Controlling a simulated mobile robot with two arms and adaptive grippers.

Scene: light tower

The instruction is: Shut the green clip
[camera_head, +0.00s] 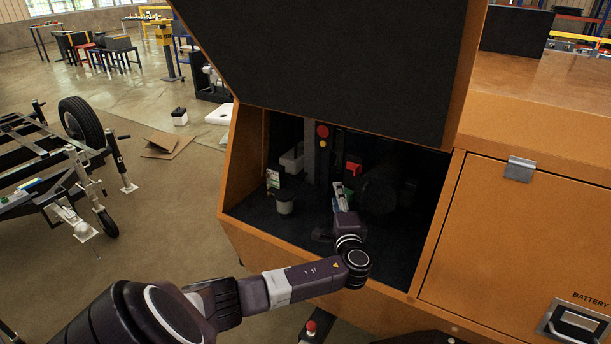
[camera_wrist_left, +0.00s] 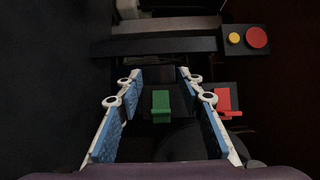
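The green clip (camera_wrist_left: 160,104) shows in the left wrist view, centred between the two fingers of my left gripper (camera_wrist_left: 157,80) and beyond their tips. In the head view I cannot make out the green clip; my left gripper hides that spot. My left gripper (camera_head: 340,192) reaches into the dark compartment of the orange housing. Its blue-padded fingers are spread apart with nothing held between them. A red clip (camera_wrist_left: 226,103) sits just right of the right finger, and it shows in the head view (camera_head: 353,168). My right gripper is not in view.
A panel with a red button (camera_wrist_left: 257,38) and a yellow button (camera_wrist_left: 234,39) is above the clips. The raised dark lid (camera_head: 325,60) hangs over the compartment. A grey-green cup (camera_head: 285,203) stands left of my gripper. The closed battery door (camera_head: 520,240) is at right.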

